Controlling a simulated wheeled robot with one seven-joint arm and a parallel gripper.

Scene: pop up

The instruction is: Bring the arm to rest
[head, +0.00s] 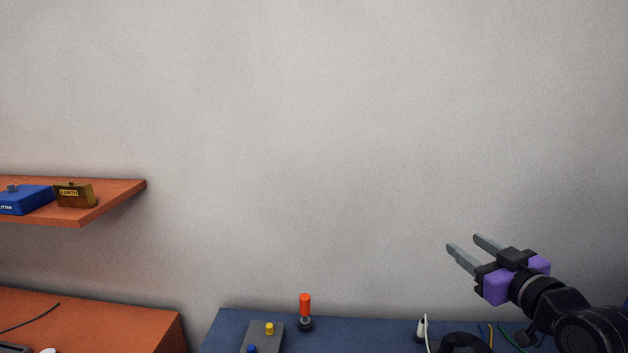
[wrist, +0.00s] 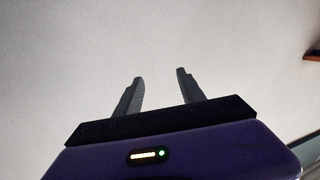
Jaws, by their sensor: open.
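My gripper (head: 468,247) is raised in the right part of the head view, in front of the bare wall and above the blue table. Its two grey fingers point up and to the left and stand apart with nothing between them. The wrist view shows the same open, empty fingers (wrist: 160,88) against the pale wall. My arm bends in from the lower right corner of the head view.
A blue table (head: 365,330) holds an orange-topped object (head: 305,310) and a grey box with coloured knobs (head: 263,338). Left, an orange shelf (head: 115,196) carries a blue box (head: 28,198) and an "EARTH" box (head: 74,194), above an orange surface (head: 120,320).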

